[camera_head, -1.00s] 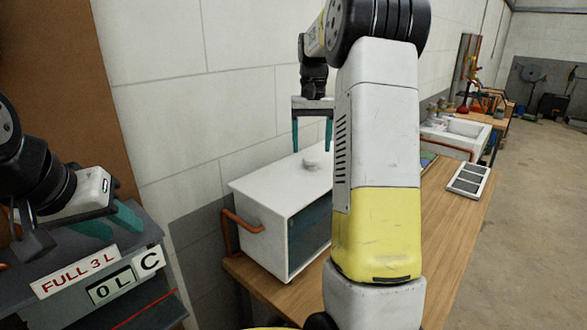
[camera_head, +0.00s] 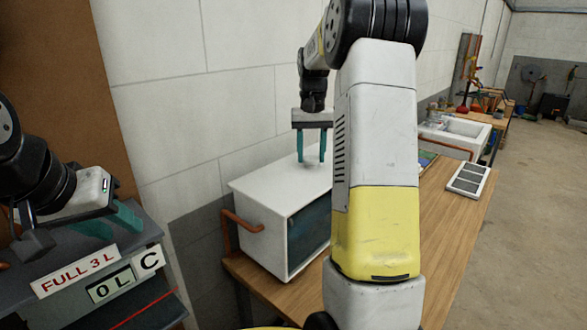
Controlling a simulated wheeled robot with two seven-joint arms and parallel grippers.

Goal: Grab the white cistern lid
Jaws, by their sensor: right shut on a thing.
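The white cistern lid (camera_head: 270,180) is the flat top of a white box-shaped cistern (camera_head: 262,232) on the wooden bench. A small round knob stands on the lid. My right gripper (camera_head: 311,160) points down with its teal fingers shut on the lid's knob, which is mostly hidden between them. The lid looks level and I see no gap under it. My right arm hides the lid's right part. My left gripper (camera_head: 108,224) is at the left above a grey labelled unit, its teal fingers apart and empty.
The grey unit (camera_head: 140,285) carries "FULL 3 L", "0 L" and "C" labels. A copper pipe (camera_head: 238,222) bends from the cistern's left side. A white sink (camera_head: 455,137) and a slotted panel (camera_head: 469,181) are farther right. The bench (camera_head: 440,225) is clear in front.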

